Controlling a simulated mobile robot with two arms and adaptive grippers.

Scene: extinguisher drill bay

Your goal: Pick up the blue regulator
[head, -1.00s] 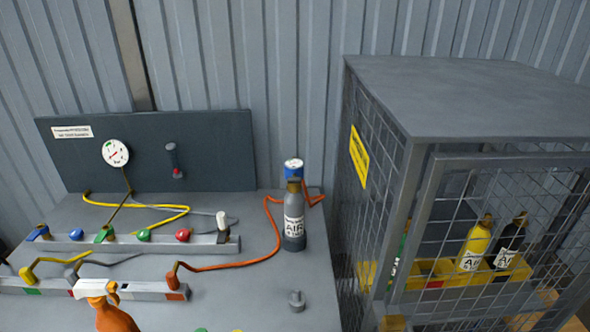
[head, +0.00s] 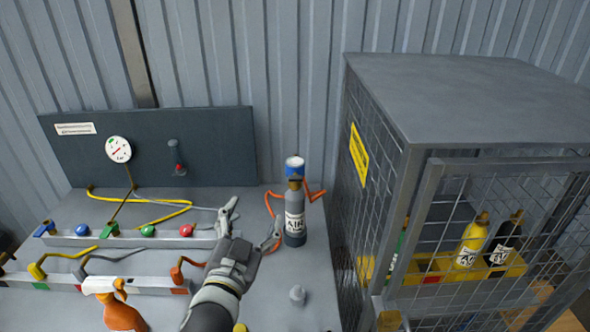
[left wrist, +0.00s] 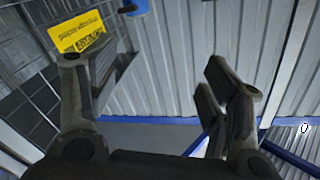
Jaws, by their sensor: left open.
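The blue regulator (head: 294,168), with a white top face, sits on the neck of a grey air cylinder (head: 295,212) standing upright on the bench. An orange hose runs at it. My left gripper (head: 254,214) is open and empty, to the left of the cylinder and lower in the head view than the regulator. Its fingers are spread; the right finger is close to the cylinder, and I cannot tell if they touch. In the left wrist view, the open fingers (left wrist: 143,64) show with a blue piece, likely the regulator (left wrist: 137,6), cut off at the top edge. My right gripper is not in view.
A wire cage (head: 480,105) stands right of the bench, holding yellow and black cylinders. Manifold bars (head: 130,239) with coloured fittings and hoses lie left. An orange spray bottle (head: 122,314) is at the front.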

